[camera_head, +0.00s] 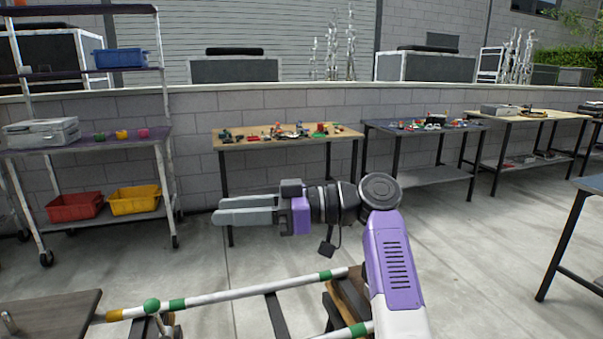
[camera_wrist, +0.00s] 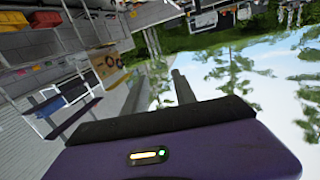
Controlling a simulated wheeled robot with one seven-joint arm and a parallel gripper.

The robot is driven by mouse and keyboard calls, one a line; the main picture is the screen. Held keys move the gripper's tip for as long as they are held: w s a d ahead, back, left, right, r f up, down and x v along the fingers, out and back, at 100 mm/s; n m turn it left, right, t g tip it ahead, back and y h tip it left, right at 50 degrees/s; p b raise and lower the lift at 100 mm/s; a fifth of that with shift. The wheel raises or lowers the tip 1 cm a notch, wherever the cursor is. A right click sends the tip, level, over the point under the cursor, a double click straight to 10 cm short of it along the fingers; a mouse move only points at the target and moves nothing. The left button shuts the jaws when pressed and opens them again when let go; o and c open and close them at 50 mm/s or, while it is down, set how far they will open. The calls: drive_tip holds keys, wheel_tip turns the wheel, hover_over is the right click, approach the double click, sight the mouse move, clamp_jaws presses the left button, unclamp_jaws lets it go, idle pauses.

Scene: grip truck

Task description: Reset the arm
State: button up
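My gripper (camera_head: 219,209) is held out to the left in the middle of the head view, at the end of my purple and white arm. It is raised in the air, with its two grey fingers pointing left. The fingers look apart, with nothing between them. In the wrist view, the gripper's fingers (camera_wrist: 160,88) reach out past the purple housing, with a gap between them and no object held. The wrist view is tilted, with sky and trees at the right.
A wooden table (camera_head: 230,146) with small parts stands behind my gripper, and a dark table (camera_head: 440,175) is to its right. A wheeled shelf (camera_head: 90,148) with bins is at the left. A white rail with green bands (camera_head: 230,296) runs below the arm. Open floor lies between.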

drive_tip(key=w+d+f+m+t+h, duration=0.35)
drive_tip(key=w+d+m+t, duration=0.25)
drive_tip(key=w+m+t, duration=0.4)
drive_tip(key=d+f+m+t+h, duration=0.25)
drive_tip(key=d+f+t, duration=0.2)
drive_tip(key=f, duration=0.25)
drive_tip(key=s+d+f+m+t+h, duration=0.1)
drive_tip(key=s+d+f+h, duration=0.1)
drive_tip(key=s+d+f, duration=0.2)
drive_tip(key=s+d+f+m+t+h, duration=0.1)
drive_tip(key=s+d+f+m+h, duration=0.1)
drive_tip(key=s+d+f+h, duration=0.1)
drive_tip(key=s+d+f+m+t+h, duration=0.2)
drive_tip(key=s+d+f, duration=0.4)
drive_tip(key=d, duration=0.1)
drive_tip(key=shift+f+m, duration=0.15)
drive_tip(key=shift+m, duration=0.1)
drive_tip(key=s+d+f+g+h, duration=0.1)
drive_tip(key=s+d, duration=0.1)
drive_tip(key=s, duration=1.2)
drive_tip(key=s+d+f+g+h, duration=0.1)
drive_tip(key=s+d+f+h, duration=0.15)
drive_tip(key=s, duration=1.25)
drive_tip(key=s+d+f+g+h, duration=0.1)
drive_tip(key=s+d, duration=0.2)
drive_tip(key=s, duration=1.1)
wheel_tip(320, 180, up, 14)
drive_tip(key=p, duration=1.4)
drive_tip(key=shift+a+r, duration=0.2)
drive_tip(key=shift+a, duration=0.05)
